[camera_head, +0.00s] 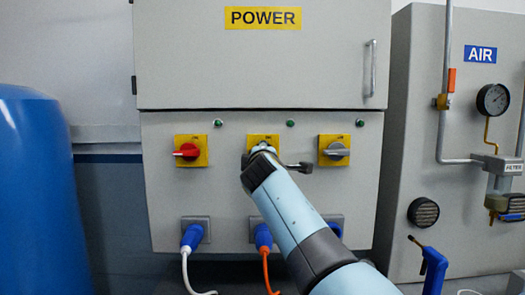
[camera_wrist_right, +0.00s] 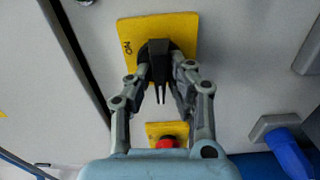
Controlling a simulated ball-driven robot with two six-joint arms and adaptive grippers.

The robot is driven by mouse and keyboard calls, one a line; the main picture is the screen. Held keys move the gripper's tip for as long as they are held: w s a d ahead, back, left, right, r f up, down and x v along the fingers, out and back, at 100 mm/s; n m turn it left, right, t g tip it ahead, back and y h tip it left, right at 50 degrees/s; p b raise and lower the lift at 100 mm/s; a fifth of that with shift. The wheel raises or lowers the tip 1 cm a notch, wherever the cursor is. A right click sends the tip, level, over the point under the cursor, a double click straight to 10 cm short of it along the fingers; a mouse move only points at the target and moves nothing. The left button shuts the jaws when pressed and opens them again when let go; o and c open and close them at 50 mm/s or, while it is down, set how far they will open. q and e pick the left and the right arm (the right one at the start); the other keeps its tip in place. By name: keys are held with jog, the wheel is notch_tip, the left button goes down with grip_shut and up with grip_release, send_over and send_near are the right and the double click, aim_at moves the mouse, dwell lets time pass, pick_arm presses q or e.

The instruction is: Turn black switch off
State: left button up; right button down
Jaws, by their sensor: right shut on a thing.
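The black switch (camera_wrist_right: 160,48) sits on a yellow plate (camera_wrist_right: 183,27) in the right wrist view. My right gripper (camera_wrist_right: 163,62) has a finger on each side of its handle and is shut on it. In the head view, my right arm reaches up to the middle yellow plate (camera_head: 263,138) of the POWER cabinet (camera_head: 200,60). There my right gripper (camera_head: 262,162) hides the black switch, so its angle cannot be read from that view. In the wrist view the handle points down the picture, away from the ON label. My left gripper is not in view.
A red switch (camera_head: 187,151) is on the left plate and a grey switch (camera_head: 337,151) on the right. Blue plugs (camera_head: 192,236) with cables sit below. A blue cylinder (camera_head: 35,190) stands left; the AIR panel (camera_head: 418,150) with gauge and pipes is right.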

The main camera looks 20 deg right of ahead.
jog(key=shift+f+n, duration=0.15)
jog(key=shift+n, duration=0.25)
jog(key=c, duration=1.2)
grip_release()
jog(key=shift+a, duration=0.1)
jog(key=shift+c, duration=0.2)
